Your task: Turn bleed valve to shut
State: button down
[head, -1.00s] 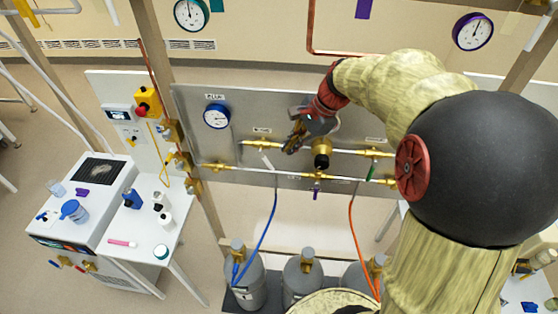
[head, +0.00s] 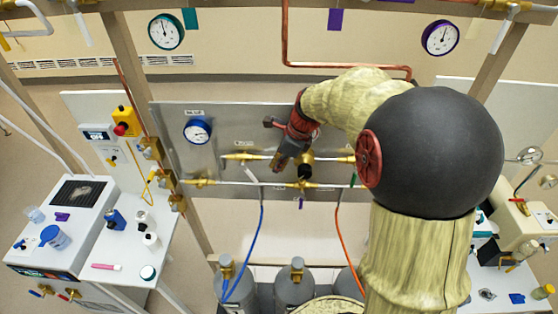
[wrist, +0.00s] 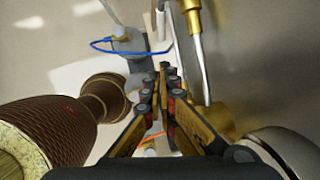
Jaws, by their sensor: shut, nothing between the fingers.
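A grey panel (head: 235,120) carries brass pipework. I cannot read which valve is the bleed valve. A white handle (head: 252,174) hangs from the upper line's left valve, a green handle (head: 353,179) sits at the right, and a small purple handle (head: 301,203) hangs below the lower line. My gripper (head: 276,166) is in front of the panel, just right of the white handle and left of the brass regulator with a black knob (head: 305,170). In the wrist view my gripper (wrist: 163,72) is shut and empty, beside a grey pipe (wrist: 198,65). Contact is unclear.
A blue-rimmed gauge (head: 198,131) is at the panel's left. Grey cylinders (head: 297,282) with a blue hose (head: 259,235) and an orange hose (head: 342,235) stand below. A bench (head: 135,235) with bottles is at the left. My arm covers the panel's right side.

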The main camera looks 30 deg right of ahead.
aim_at(256, 180)
jog(key=w+a+f, duration=0.3)
jog(key=w+f, duration=0.1)
jog(key=f, duration=0.2)
jog(key=shift+a+f+p, duration=0.2)
jog(key=shift+p, duration=0.2)
jog(key=f+b, duration=0.1)
jog(key=w+a+t+y+b, duration=0.1)
jog(key=b, duration=0.1)
jog(key=f+y+b, duration=0.1)
jog(key=b, duration=0.1)
jog(key=shift+w+a+f+t, duration=0.2)
jog(key=shift+a+f+t, duration=0.1)
jog(key=shift+a, duration=0.1)
jog(key=shift+s+d+r, duration=0.1)
